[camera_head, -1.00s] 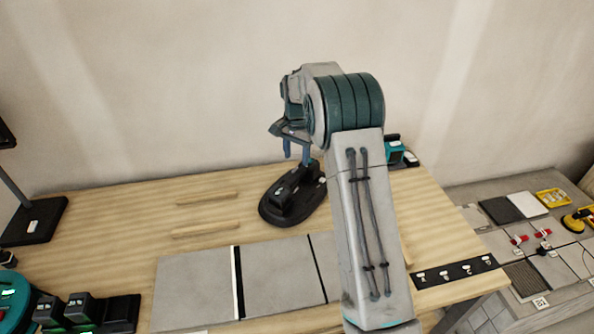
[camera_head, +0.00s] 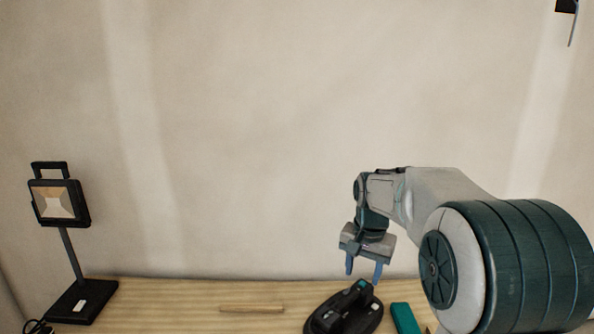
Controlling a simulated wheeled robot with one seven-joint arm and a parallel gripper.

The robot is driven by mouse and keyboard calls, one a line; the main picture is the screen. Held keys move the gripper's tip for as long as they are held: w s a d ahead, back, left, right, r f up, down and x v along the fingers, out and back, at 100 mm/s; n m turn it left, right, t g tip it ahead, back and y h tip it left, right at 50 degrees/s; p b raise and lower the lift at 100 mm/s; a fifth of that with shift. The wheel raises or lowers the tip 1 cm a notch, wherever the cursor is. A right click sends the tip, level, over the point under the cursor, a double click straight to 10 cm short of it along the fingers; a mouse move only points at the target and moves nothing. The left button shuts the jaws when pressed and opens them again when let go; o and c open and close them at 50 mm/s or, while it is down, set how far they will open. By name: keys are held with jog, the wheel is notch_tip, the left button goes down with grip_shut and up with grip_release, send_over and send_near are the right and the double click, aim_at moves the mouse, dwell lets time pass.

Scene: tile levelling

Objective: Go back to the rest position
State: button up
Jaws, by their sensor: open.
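My gripper (camera_head: 363,269) is at the right of the view, pointing down, with its two blue fingers apart and nothing seen between them. It is above or in front of a black device on an oval base (camera_head: 345,309) on the wooden table (camera_head: 180,293); the picture does not show the exact gap. My arm reaches in from the right edge, its large dark joint in the foreground.
A black work lamp (camera_head: 60,201) stands at the table's left end. A wooden strip (camera_head: 251,308) lies in the middle. A teal object (camera_head: 404,318) is beside the black device. A plain wall (camera_head: 250,130) rises behind; the space before it is clear.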

jog(key=s+f+n+t, duration=0.1)
jog(key=s+n, duration=0.4)
jog(key=s, duration=2)
jog(key=shift+f+n+t, duration=0.4)
jog(key=shift+f, duration=0.05)
